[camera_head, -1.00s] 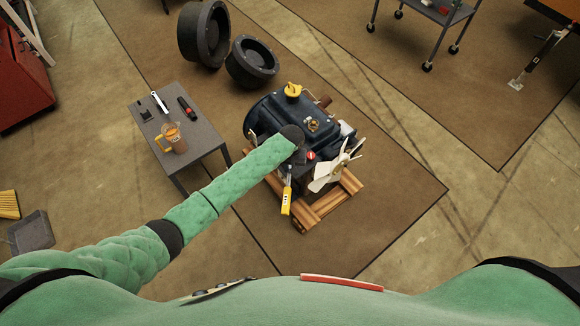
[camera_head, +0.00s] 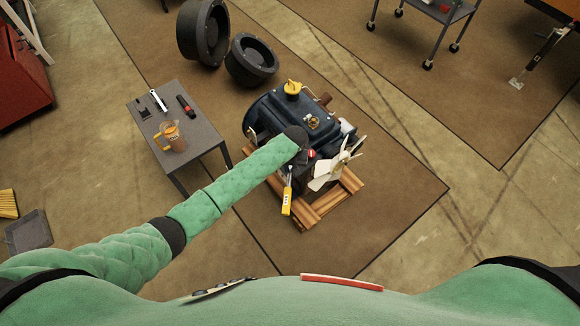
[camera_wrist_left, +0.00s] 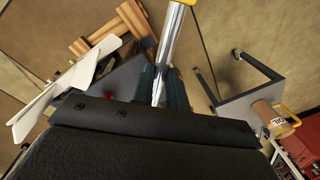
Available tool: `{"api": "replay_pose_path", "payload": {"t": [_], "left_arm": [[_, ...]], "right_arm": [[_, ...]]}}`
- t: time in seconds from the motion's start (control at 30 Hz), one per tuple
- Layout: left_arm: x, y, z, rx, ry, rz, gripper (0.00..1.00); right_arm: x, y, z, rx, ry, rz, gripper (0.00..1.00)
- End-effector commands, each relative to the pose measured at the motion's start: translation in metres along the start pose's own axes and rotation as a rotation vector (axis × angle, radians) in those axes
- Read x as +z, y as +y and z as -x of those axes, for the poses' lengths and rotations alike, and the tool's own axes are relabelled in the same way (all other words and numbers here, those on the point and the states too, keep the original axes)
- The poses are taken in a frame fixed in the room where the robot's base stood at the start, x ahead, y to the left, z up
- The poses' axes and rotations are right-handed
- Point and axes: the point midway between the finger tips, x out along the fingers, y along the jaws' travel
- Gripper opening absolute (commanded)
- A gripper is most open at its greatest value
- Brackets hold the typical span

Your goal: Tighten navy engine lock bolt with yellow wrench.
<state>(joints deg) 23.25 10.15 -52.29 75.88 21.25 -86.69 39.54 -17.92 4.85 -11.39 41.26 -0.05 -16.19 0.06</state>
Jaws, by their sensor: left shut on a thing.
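The navy engine (camera_head: 272,121) stands on a wooden pallet (camera_head: 322,208), with a white fan (camera_head: 333,168) at its front. My left gripper (camera_head: 295,160) is at the engine's near front side, beside the fan, largely covered by my own arm. It is shut on the yellow wrench (camera_head: 286,201), whose yellow handle hangs below the gripper in the head view. In the left wrist view the wrench's shiny shaft (camera_wrist_left: 171,45) runs up from between the dark fingers (camera_wrist_left: 164,88). The lock bolt and the wrench's working end are hidden, so contact cannot be told. My right gripper is not in view.
A grey table (camera_head: 196,131) left of the engine holds a brown mug-like jug (camera_head: 174,140) and several tools. Two black wheels (camera_head: 252,61) lie behind the engine. A grey cart (camera_head: 437,12) stands at the back right. The floor right of the pallet is clear.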

Motion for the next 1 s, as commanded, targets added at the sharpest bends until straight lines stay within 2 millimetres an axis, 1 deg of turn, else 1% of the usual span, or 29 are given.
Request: {"api": "replay_pose_path", "payload": {"t": [0.03,0.57,0.8,1.0], "left_arm": [[-0.001,0.001,0.002,-0.011,0.001,0.000,0.00],[-0.001,0.005,0.003,-0.175,0.003,0.001,0.00],[-0.001,0.007,0.002,-0.279,0.003,0.001,0.00],[-0.001,0.007,0.002,-0.292,0.004,0.002,0.00]], "right_arm": [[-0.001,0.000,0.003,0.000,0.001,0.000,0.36],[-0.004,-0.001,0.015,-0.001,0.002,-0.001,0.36],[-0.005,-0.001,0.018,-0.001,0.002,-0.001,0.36],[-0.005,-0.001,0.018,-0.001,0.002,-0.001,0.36]]}}
